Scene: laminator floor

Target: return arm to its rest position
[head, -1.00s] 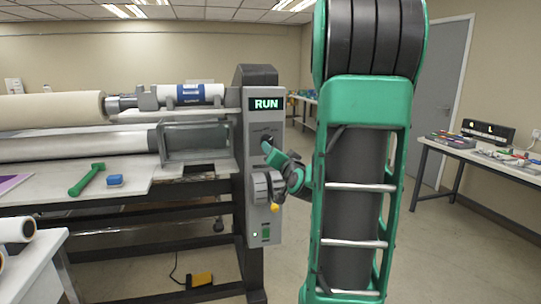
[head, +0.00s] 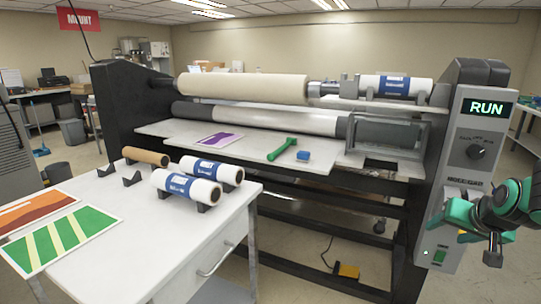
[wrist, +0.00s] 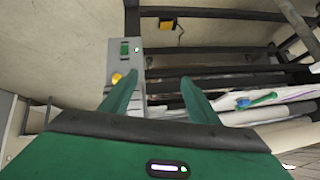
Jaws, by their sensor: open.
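My green and black arm end (head: 494,212) shows at the right edge of the head view, in front of the lower part of the laminator's control panel (head: 452,135). My gripper (wrist: 158,78) is open and empty in the wrist view, its two green fingers apart. A yellow knob (wrist: 117,79) on the panel shows just beside the left finger; I cannot tell whether they touch. The panel's display (head: 487,108) reads RUN in green. A dark rotary switch (head: 476,151) is below it. My arm hides part of the lower panel.
The laminator carries a cream roll (head: 245,87) and a white-and-blue roll (head: 395,87). A white table (head: 150,240) holds rolls and prints at front left. A yellow pedal (head: 347,271) is on the floor.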

